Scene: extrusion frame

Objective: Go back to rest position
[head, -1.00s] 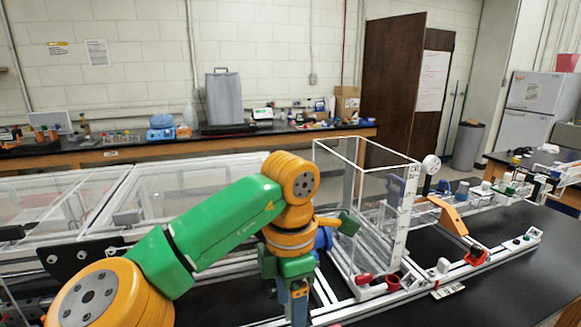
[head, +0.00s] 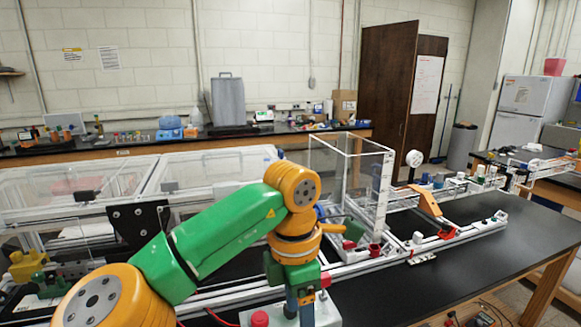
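One green and orange arm of mine comes in from the lower left and bends down at an orange wrist. Its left gripper (head: 303,305) hangs at the bottom edge, over the extrusion frame. The fingertips are cut off or hidden, so I cannot tell whether it is open or holds anything. My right gripper is not in view. The extrusion frame (head: 225,296) has white rails and runs across the black table. A clear box (head: 349,180) with white edges stands on it behind the wrist.
A red button (head: 260,319) shows at the bottom edge, left of the gripper. An orange bracket (head: 425,201) and small red parts sit along the rails to the right. Clear-lidded enclosures (head: 210,170) stand at the left.

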